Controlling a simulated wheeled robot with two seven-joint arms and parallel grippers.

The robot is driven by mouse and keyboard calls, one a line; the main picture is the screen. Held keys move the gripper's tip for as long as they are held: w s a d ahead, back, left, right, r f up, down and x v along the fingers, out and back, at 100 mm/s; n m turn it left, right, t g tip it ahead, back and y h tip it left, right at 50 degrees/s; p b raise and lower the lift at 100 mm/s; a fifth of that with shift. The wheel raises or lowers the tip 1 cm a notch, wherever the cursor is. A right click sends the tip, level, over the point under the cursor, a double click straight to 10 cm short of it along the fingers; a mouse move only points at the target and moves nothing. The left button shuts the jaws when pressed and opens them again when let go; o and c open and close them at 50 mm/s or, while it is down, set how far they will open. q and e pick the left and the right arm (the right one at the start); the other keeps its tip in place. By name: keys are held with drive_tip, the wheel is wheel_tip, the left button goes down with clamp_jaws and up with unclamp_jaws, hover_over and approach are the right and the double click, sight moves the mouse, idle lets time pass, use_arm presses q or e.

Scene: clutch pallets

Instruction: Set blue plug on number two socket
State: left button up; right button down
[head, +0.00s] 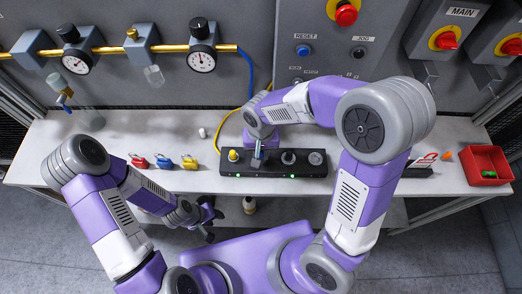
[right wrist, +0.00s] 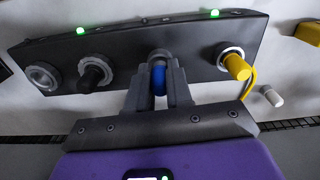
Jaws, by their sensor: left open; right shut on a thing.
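The black socket panel (head: 275,170) lies on the bench; it also shows in the right wrist view (right wrist: 200,60). My right gripper (head: 258,157) is shut on the blue plug (right wrist: 158,80), at the second socket from the left in the head view. The fingers hide much of the plug and its socket; I cannot tell whether it is fully seated. A yellow plug (head: 233,155) stands to its left, a black plug (head: 288,157) to its right. The rightmost socket (head: 315,158) looks empty. My left gripper (head: 210,222) is open and empty, low before the bench's front edge.
Red (head: 138,161), blue (head: 162,162) and yellow (head: 189,162) padlocks lie left of the panel. A small white cylinder (head: 202,132) lies behind them. A red bin (head: 487,165) stands at the far right. Gauges and pipe (head: 110,49) line the back wall. The bench's left end is clear.

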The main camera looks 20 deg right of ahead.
drive_tip(key=shift+f, duration=0.3)
drive_tip(key=c, duration=1.3)
unclamp_jaws()
wheel_tip(320, 180, up, 11)
drive_tip(key=p, duration=0.8)
drive_tip(key=shift+r+p, duration=0.1)
drive_tip(key=shift+p, duration=0.2)
drive_tip(key=shift+s, duration=0.1)
